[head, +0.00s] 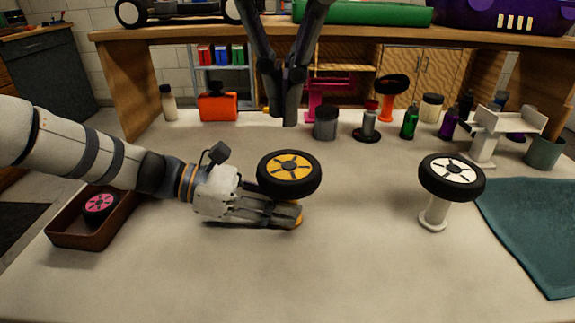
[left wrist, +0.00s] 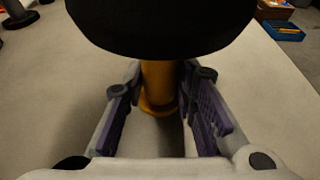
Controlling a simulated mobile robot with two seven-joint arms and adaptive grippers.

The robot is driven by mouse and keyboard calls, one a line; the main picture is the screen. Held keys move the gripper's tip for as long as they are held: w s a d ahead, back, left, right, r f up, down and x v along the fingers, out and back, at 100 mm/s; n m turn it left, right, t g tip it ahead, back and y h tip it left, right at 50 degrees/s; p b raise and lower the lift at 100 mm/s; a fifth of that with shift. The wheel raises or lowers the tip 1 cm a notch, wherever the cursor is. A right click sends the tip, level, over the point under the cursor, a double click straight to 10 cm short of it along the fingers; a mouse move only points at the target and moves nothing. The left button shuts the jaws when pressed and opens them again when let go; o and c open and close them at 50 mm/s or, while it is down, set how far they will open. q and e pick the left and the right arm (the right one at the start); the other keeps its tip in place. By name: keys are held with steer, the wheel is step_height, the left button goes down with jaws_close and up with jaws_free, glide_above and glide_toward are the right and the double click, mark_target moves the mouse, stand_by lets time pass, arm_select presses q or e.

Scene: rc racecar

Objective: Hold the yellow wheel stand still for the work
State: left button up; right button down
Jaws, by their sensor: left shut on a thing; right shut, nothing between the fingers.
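The yellow wheel stand (left wrist: 158,88) shows as a yellow post and round foot in the left wrist view. A black-tyred wheel with a yellow hub (head: 290,168) sits on top of it near the table's middle. My left gripper (head: 286,213) reaches in from the left, low under the wheel, and is shut on the stand's post. In the head view the gripper hides most of the post; only a bit of the yellow foot shows. The stand looks upright. My right gripper (head: 290,112) hangs at the back centre, pointing down, shut and empty, apart from the wheel.
A white stand (head: 433,216) with a white-hubbed wheel (head: 452,177) is at right, beside a teal mat (head: 535,225). A brown tray (head: 80,236) with a pink-hubbed wheel (head: 100,203) is at left. Bottles and jars line the back. The front table is clear.

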arm_select(q)
steer(key=o, duration=1.2)
steer(key=shift+s+f, duration=0.1)
steer(key=shift+f, duration=0.3)
steer(key=shift+c, duration=0.2)
steer(key=v, duration=1.2)
steer(key=shift+r, duration=0.3)
